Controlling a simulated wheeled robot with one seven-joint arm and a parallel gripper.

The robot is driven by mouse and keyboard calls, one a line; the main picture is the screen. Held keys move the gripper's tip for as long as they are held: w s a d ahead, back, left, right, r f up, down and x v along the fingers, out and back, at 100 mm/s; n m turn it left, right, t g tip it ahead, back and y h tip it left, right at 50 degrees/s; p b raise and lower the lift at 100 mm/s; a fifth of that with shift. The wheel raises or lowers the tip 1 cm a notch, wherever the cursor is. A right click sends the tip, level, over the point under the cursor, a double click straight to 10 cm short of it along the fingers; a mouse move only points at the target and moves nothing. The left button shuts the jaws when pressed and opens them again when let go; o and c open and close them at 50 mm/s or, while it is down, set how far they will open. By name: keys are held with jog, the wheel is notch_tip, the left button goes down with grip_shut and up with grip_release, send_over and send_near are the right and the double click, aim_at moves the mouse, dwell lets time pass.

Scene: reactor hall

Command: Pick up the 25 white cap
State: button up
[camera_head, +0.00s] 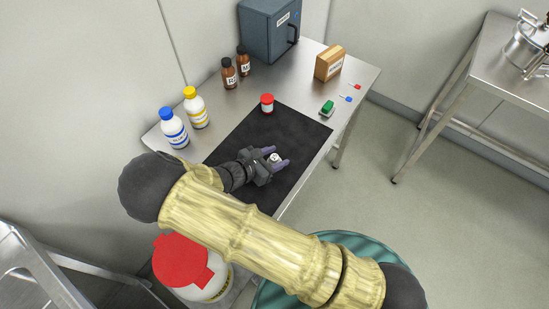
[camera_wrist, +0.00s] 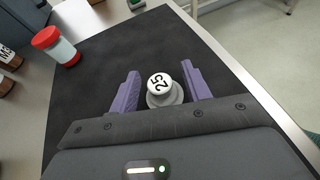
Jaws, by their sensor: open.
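The white cap (camera_wrist: 160,82) carries the number 25 and sits on top of a grey-white round piece (camera_wrist: 164,98) on the black mat (camera_wrist: 97,88). My gripper (camera_wrist: 160,86) is open, with one purple finger on each side of the cap; a gap shows on both sides. In the head view my gripper (camera_head: 277,161) is low over the mat (camera_head: 297,127), and the cap (camera_head: 275,156) shows small between the fingers. My arm hides part of the mat and the table's front.
A red-capped jar (camera_head: 267,103) stands on the mat. Blue-capped (camera_head: 173,128) and yellow-capped (camera_head: 195,107) bottles, brown bottles (camera_head: 229,73), a grey cabinet (camera_head: 270,30), a box (camera_head: 330,63) and a green item (camera_head: 327,108) stand around. The mat's right part is clear.

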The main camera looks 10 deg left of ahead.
aim_at(274, 157)
dwell(0.4)
jog(key=c, duration=1)
jog(key=shift+c, duration=0.2)
jog(key=shift+r, duration=0.1)
notch_tip(274, 157, up, 10)
jog(key=shift+f, duration=0.1)
